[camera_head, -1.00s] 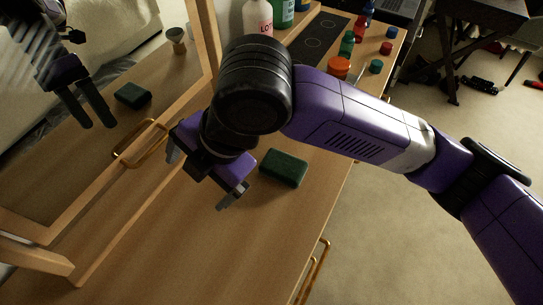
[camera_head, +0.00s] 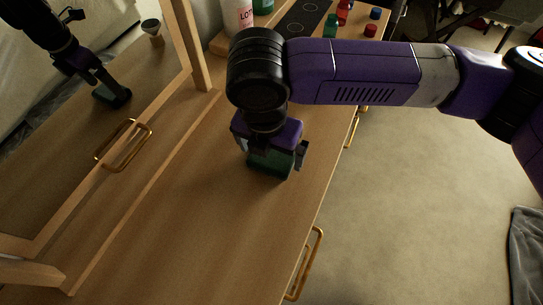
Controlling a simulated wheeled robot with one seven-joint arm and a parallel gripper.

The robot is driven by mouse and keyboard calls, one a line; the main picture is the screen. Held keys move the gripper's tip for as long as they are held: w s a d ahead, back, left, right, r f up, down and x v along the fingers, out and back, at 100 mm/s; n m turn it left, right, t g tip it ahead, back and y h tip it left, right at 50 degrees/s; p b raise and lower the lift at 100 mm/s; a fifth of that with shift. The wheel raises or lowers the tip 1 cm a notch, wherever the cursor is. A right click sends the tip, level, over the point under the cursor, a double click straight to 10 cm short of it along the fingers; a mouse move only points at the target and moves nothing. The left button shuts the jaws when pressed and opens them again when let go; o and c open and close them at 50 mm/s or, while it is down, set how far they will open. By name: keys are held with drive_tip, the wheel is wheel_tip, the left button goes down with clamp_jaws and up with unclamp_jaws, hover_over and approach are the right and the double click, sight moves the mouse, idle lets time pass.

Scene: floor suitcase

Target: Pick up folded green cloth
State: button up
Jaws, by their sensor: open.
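The folded green cloth (camera_head: 268,169) is a small dark green block on the wooden dresser top. It lies directly below my gripper (camera_head: 270,158), which points down over it. The jaws are open, with one finger on the left of the cloth and the other on its right. The upper part of the cloth is hidden by my gripper, and I cannot tell whether the fingers touch it. A reflection of my arm and the cloth shows in the mirror at left.
The wood-framed mirror (camera_head: 188,45) stands along the dresser's left side. A white lotion bottle (camera_head: 239,20), a black panel (camera_head: 303,17) and small coloured bottles or caps stand at the far end. The dresser top (camera_head: 190,220) nearer me is clear. A brass handle (camera_head: 306,265) juts from its right side.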

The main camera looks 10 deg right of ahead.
sight(271, 158)
drive_tip(key=shift+w+f, duration=0.1)
drive_tip(key=shift+f, duration=0.85)
drive_tip(key=c, duration=1.1)
drive_tip(key=shift+o, duration=0.2)
drive_tip(key=shift+r, duration=0.1)
wheel_tip(271, 158, up, 20)
drive_tip(key=shift+p, duration=0.3)
